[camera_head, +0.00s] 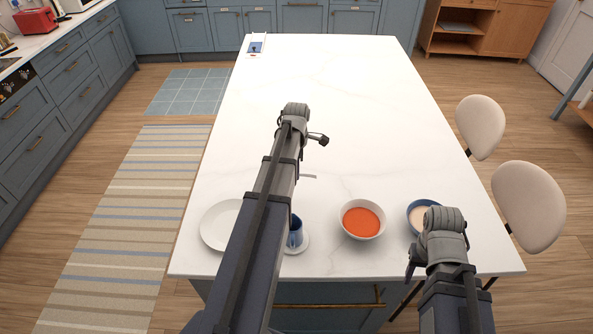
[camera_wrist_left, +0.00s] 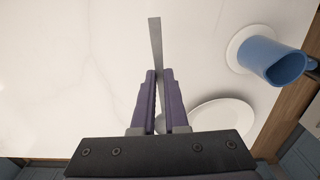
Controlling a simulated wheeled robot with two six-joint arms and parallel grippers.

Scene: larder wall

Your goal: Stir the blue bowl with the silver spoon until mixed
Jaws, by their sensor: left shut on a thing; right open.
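The blue bowl (camera_head: 411,222) stands near the table's front right with pale contents; my right arm covers part of it in the head view. The silver spoon (camera_wrist_left: 155,40) is between the fingers of my left gripper (camera_wrist_left: 158,76), which is shut on it. Its thin end points away from the wrist and its rounded end lies back between the fingers. In the head view only a short piece of the spoon (camera_head: 308,176) shows beside my left arm, which hides that gripper. My right gripper (camera_head: 413,263) is open beside the blue bowl, mostly hidden by its own wrist.
A white bowl of orange-red contents (camera_head: 344,226) stands left of the blue bowl. A blue cup (camera_head: 296,232) on a white saucer (camera_head: 303,247) and a white plate (camera_head: 214,226) are further left. The white table (camera_head: 370,110) is largely clear beyond. Two pale chairs (camera_head: 528,205) stand at right.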

